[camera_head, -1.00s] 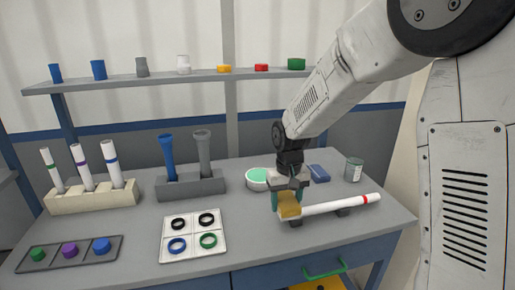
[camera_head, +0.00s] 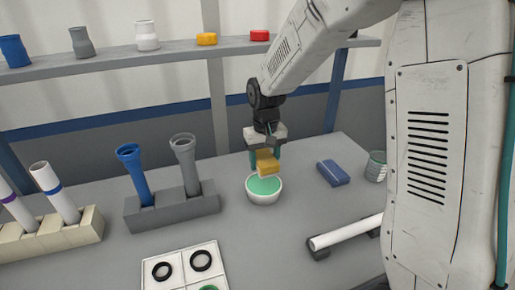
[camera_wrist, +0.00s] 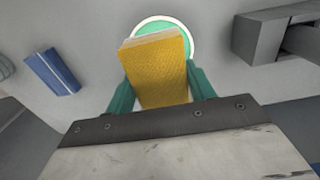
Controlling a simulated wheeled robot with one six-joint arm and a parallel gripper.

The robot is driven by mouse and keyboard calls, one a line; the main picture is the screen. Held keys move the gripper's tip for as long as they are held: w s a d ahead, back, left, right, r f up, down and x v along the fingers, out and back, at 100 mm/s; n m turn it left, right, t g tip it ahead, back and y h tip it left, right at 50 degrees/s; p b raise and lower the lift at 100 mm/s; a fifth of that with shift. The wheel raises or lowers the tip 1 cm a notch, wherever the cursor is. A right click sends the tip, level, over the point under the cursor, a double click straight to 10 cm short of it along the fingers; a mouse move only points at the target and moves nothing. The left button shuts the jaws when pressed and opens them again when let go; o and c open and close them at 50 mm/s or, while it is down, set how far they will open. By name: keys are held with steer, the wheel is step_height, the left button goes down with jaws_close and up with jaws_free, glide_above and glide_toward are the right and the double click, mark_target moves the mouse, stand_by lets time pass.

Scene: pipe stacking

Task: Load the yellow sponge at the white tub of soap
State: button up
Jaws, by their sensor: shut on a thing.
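The yellow sponge (camera_head: 267,161) is held between the green fingers of my gripper (camera_head: 266,156). In the wrist view the sponge (camera_wrist: 158,70) has a paler far edge and sits between both fingers (camera_wrist: 160,90). The white tub of soap (camera_head: 264,197) stands on the bench with green soap inside. The sponge is over the back part of the tub in the head view. In the wrist view the sponge hides part of the tub (camera_wrist: 190,36). I cannot tell whether the sponge touches the soap.
A blue block (camera_head: 333,173) and a grey-green can (camera_head: 376,167) stand to the right. A white pipe (camera_head: 346,232) lies on supports in front. A grey holder (camera_head: 172,208) with blue and grey pipes stands left. A shelf (camera_head: 180,54) runs behind.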

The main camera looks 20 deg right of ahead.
mark_target(264, 183)
steer(key=shift+w+f, duration=0.2)
steer(key=shift+w, duration=0.15)
steer(key=shift+f, duration=2.85)
steer(key=shift+f, duration=0.55)
steer(key=shift+r, duration=0.1)
steer(key=shift+r, duration=3.45)
